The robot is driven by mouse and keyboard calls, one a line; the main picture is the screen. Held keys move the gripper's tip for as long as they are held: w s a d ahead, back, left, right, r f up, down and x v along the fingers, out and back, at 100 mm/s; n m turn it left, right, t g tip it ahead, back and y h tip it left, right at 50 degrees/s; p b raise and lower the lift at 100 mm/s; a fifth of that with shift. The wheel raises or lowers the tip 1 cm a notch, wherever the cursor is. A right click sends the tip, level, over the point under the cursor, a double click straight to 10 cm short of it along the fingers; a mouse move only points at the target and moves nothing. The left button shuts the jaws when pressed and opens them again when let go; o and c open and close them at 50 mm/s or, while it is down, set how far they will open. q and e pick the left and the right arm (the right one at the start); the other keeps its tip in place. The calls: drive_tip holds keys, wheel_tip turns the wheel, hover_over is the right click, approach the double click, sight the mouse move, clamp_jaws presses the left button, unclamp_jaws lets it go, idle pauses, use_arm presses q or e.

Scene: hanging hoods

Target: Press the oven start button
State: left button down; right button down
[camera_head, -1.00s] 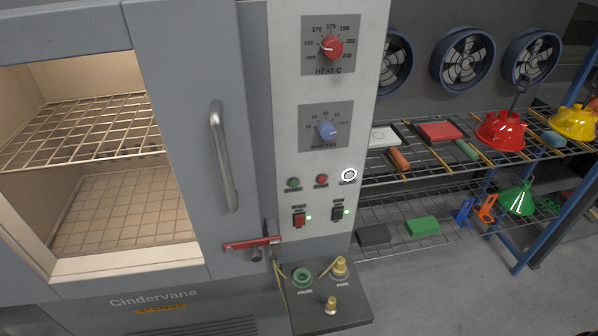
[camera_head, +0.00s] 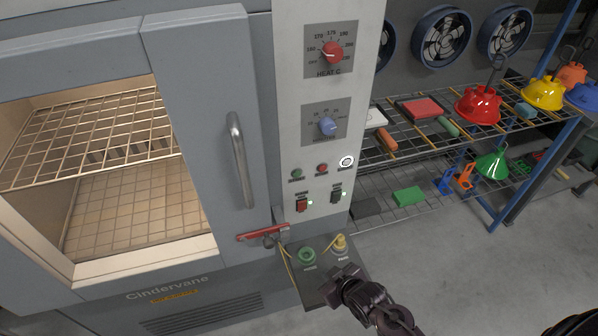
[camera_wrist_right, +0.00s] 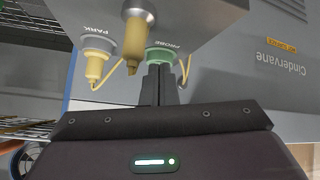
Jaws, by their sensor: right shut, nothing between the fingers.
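The oven's control panel (camera_head: 316,120) stands upright right of the oven door. A small green button (camera_head: 297,174) sits on it, left of a red button (camera_head: 321,169) and a white-ringed button (camera_head: 346,162). Their labels are too small to read. My right gripper (camera_head: 343,275) is in front of the lower shelf box, below and apart from the buttons. In the right wrist view its fingers (camera_wrist_right: 158,78) are shut and empty, near the green PROBE socket (camera_wrist_right: 161,55). My left gripper is not in view.
A box (camera_head: 313,291) with a green socket and a yellow PARK plug (camera_head: 340,243) juts out below the panel. The door handle (camera_head: 240,160) and a red latch (camera_head: 262,233) are to the left. Wire shelves with red and yellow hoods (camera_head: 478,105) stand at right.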

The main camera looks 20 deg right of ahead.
sight(297, 174)
drive_tip(key=w+r+n+t+y+p, duration=0.1)
drive_tip(key=r+n+t+y, duration=0.1)
drive_tip(key=r, duration=0.5)
drive_tip(key=w+a+r+n+t+y+p, duration=0.1)
drive_tip(key=r+n+t+y, duration=0.1)
drive_tip(key=r+n+y, duration=0.2)
drive_tip(key=w+a+r+n+t+y+p, duration=0.1)
drive_tip(key=r+n+t+y, duration=0.1)
drive_tip(key=r+y, duration=0.5)
wheel_tip(297, 174, up, 5)
drive_tip(key=shift+a+f+n+p, duration=0.1)
drive_tip(key=shift+a+n+p, duration=0.25)
drive_tip(key=shift+n, duration=0.45)
drive_tip(key=shift+w+d, duration=0.1)
drive_tip(key=shift+w, duration=0.05)
drive_tip(key=w+b, duration=0.5)
drive_tip(key=w, duration=0.3)
drive_tip(key=shift+w, duration=0.4)
drive_tip(key=shift+w, duration=0.1)
